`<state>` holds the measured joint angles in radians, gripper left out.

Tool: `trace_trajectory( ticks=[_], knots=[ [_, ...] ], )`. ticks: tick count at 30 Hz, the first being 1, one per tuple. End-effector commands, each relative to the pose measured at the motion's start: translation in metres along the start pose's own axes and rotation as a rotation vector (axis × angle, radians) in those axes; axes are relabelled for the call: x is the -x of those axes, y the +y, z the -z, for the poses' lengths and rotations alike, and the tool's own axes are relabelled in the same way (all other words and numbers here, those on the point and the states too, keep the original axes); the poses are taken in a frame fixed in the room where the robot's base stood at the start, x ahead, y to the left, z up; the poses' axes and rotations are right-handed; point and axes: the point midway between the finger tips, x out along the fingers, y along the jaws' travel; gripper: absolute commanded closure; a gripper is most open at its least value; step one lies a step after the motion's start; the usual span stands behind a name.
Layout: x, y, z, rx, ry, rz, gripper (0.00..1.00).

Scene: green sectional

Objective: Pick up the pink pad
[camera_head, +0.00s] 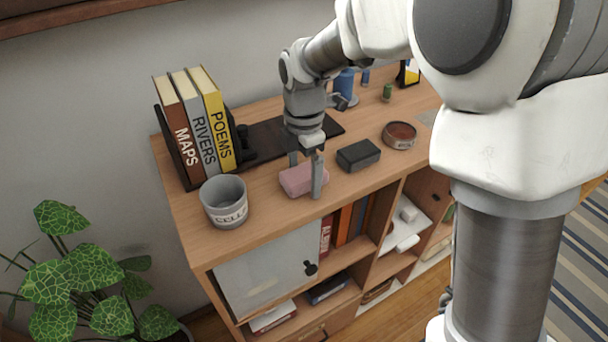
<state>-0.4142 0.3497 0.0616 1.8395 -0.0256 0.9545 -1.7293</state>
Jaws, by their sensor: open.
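The pink pad (298,181) lies on the wooden cabinet top, near its front edge. My gripper (306,180) points down over it and is open. One finger stands at the pad's front right side, and the other is behind it, partly hidden by the pad. From this view I cannot tell whether either finger touches the pad.
A dark grey block (358,155) lies close to the right of my gripper. A grey labelled cup (224,201) stands to the left. Books (198,125) stand in a black holder at the back left. A round tin (399,135) sits farther right.

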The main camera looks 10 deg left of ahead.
Motion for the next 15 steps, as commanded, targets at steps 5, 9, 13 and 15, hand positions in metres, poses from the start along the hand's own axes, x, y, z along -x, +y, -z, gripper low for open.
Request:
trace_trajectory(
  ticks=[5, 9, 13, 15],
  knots=[
    [-0.0003, 0.0002, -0.0001, 0.0, 0.0, -0.001, 0.0],
    [-0.0001, 0.0002, -0.0002, 0.0, 0.0, -0.001, 0.22],
    [0.0001, 0.0003, -0.0002, 0.0, 0.0, -0.001, 0.45],
    [0.0001, 0.0003, -0.0003, -0.001, 0.0, -0.001, 0.58]
  ],
)
